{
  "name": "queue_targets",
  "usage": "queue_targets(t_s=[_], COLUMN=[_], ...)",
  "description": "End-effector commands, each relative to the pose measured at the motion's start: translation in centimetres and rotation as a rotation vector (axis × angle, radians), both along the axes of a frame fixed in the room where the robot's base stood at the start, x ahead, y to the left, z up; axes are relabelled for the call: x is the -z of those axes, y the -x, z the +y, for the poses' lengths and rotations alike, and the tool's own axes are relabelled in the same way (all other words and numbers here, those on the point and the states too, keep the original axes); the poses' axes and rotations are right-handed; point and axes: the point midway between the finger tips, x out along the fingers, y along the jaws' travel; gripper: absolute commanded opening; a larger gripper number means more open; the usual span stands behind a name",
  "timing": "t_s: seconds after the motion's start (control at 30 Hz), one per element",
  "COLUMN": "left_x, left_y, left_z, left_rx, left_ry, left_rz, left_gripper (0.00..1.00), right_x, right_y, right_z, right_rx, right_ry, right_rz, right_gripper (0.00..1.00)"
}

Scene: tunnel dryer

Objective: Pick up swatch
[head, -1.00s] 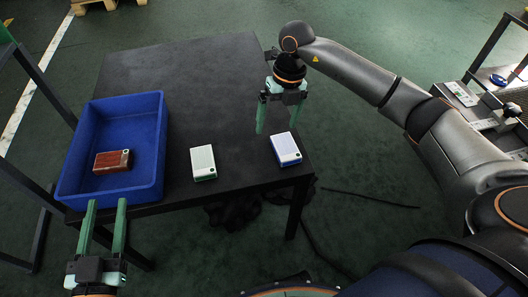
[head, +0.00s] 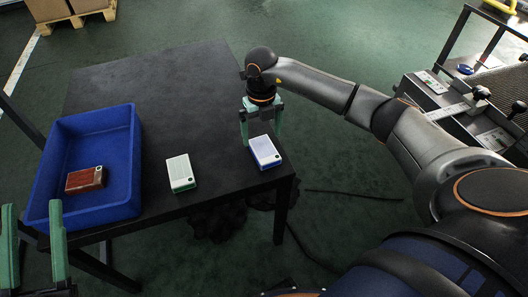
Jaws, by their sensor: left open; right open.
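Two pale swatches lie flat on the black table (head: 180,90). One has a green edge and is the middle swatch (head: 181,172). The other has a blue edge and is the right swatch (head: 265,152), near the table's front right corner. A red-brown swatch (head: 85,180) lies inside the blue crate (head: 122,200). My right gripper (head: 261,142) points down with open fingers at the far edge of the blue-edged swatch. I cannot tell whether they touch it. My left gripper (head: 33,215) is open and empty, in front of the crate at the lower left.
The back and middle of the table are clear. A bench with a grey device (head: 460,105) stands at the right. A pallet with cardboard boxes (head: 65,10) is on the floor at the top left. A dark cable (head: 350,194) lies on the floor.

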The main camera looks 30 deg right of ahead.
Motion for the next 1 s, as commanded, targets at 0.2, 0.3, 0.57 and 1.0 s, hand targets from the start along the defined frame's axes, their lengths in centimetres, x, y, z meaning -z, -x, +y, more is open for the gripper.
queue_targets(t_s=[0.2,0.3,0.57,1.0], left_x=[-3.5,-4.6,-5.7,-5.7], left_y=[2.4,3.5,4.6,4.5], left_z=[-0.4,-0.6,-0.8,-0.8], left_rx=[0.036,0.05,0.064,0.063], left_ry=[-0.003,-0.005,-0.005,-0.005], left_rz=[-0.186,-0.253,-0.314,-0.311], left_gripper=[0.5,0.5,0.5,0.5], right_x=[2.6,3.7,4.5,4.4], right_y=[0.1,0.1,0.1,0.1], right_z=[-0.1,-0.1,-0.1,-0.1], right_rx=[-0.001,-0.001,-0.001,-0.001], right_ry=[0.0,-0.001,-0.001,0.0], right_rz=[0.002,0.003,0.001,0.001], right_gripper=[1.0,1.0,1.0,0.66])
